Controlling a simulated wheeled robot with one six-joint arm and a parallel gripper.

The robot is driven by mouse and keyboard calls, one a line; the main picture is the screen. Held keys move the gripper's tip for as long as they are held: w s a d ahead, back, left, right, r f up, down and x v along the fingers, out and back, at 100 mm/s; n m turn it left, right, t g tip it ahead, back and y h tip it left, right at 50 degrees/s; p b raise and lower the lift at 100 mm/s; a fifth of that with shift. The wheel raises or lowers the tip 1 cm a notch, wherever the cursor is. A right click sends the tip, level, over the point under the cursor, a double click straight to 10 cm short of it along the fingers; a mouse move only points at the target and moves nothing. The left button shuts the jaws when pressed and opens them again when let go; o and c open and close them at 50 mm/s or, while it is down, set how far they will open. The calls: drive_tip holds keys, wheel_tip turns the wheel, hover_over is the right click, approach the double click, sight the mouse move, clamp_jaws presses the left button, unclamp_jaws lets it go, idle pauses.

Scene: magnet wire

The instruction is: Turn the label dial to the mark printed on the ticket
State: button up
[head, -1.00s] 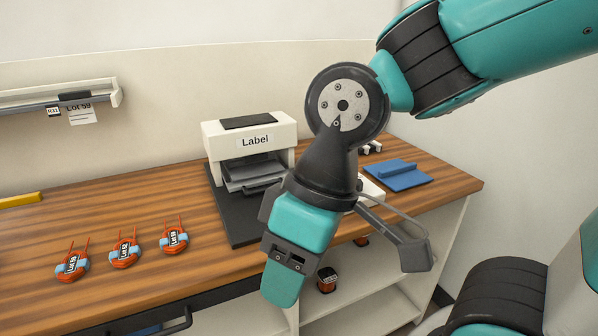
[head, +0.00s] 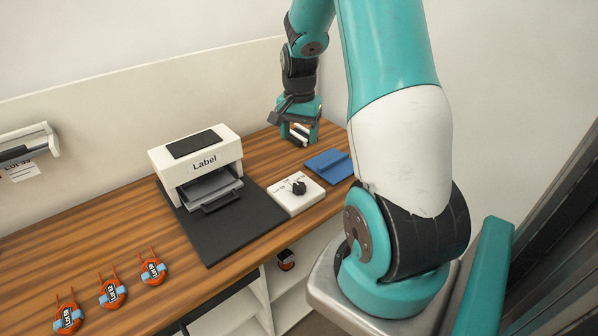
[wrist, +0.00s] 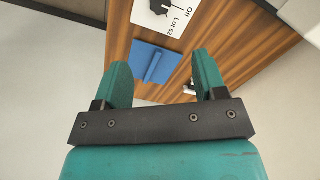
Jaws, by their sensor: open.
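The label dial (head: 299,188) is a black knob on a white plate (head: 286,201) right of the label printer. In the wrist view the dial (wrist: 159,6) is cut by the top edge, with "Off" and "Lot 62" printed beside it. Its pointer setting is not clear. The ticket (head: 21,172) hangs under the wall rail at the far left; its print, partly cut off, seems to read "Lot 59". My gripper (head: 299,138) is open and empty, over the table's far right end, beyond the blue block and away from the dial. In the wrist view its fingers (wrist: 162,70) are apart.
The label printer (head: 197,161) stands on a black mat (head: 207,238). Small white and black pieces (wrist: 189,89) lie near my gripper. Several orange wire coils (head: 112,293) lie at the front left.

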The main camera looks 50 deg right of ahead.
sight(299, 186)
wheel_tip(299, 186, down, 17)
drive_tip(key=shift+f, duration=0.1)
idle(0.3)
drive_tip(key=c, duration=0.9)
